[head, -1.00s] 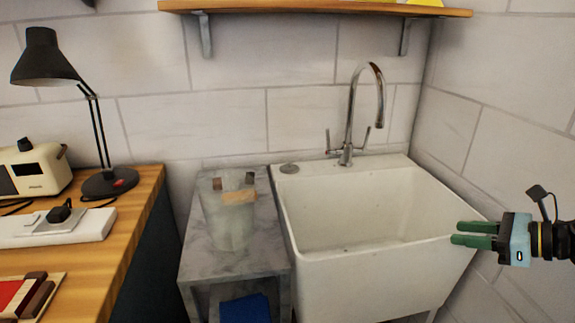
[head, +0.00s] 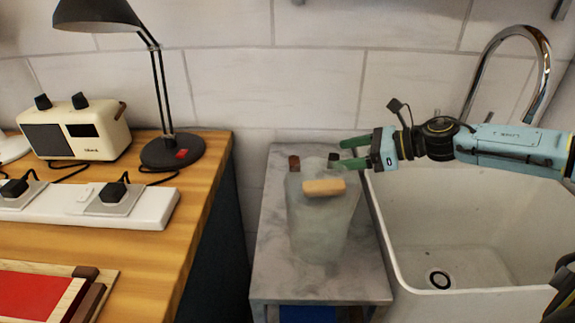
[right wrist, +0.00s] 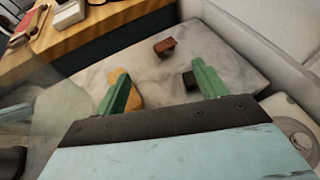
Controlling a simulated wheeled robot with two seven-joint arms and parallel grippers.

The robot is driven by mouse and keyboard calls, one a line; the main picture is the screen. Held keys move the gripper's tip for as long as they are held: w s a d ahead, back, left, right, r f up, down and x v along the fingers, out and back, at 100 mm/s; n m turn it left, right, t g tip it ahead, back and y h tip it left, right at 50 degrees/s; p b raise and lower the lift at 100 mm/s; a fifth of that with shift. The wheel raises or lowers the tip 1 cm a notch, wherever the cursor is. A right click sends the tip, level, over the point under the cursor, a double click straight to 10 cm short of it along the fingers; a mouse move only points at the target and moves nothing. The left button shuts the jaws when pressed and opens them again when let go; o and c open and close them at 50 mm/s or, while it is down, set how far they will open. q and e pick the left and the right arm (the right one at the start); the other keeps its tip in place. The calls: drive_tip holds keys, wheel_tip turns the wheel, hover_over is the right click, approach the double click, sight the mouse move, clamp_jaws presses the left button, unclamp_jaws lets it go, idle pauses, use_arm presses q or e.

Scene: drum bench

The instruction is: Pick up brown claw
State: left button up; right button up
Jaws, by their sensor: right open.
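A small reddish-brown piece that looks like the brown claw (head: 294,162) lies on the grey marble-topped stand (head: 276,248), at the back left behind a translucent container. In the right wrist view the brown claw (right wrist: 164,47) lies beyond my fingertips, in line with the gap between them. My right gripper (head: 337,154) is open and empty, pointing left over the stand, to the right of the claw. A dark small piece (right wrist: 190,80) lies near one finger. My left gripper is not in view.
A white sink (head: 460,262) with a tall faucet (head: 545,62) is to the right. A wooden desk (head: 215,160) with a lamp, radio and power strip is to the left.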

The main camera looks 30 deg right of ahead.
sight(294, 161)
drive_tip(key=shift+b+x, duration=0.85)
drive_tip(key=shift+x, duration=0.2)
drive_tip(key=shift+w+a, duration=0.2)
drive_tip(key=shift+w, duration=0.05)
drive_tip(key=shift+p+x, duration=0.45)
drive_tip(key=shift+x, duration=2.1)
drive_tip(key=x, duration=0.5)
drive_tip(key=shift+w+d+f, duration=0.2)
drive_tip(key=shift+d, duration=0.25)
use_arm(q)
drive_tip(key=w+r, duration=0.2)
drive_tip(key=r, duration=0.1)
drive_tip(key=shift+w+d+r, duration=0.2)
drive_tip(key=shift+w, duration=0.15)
use_arm(e)
drive_tip(key=c, duration=1)
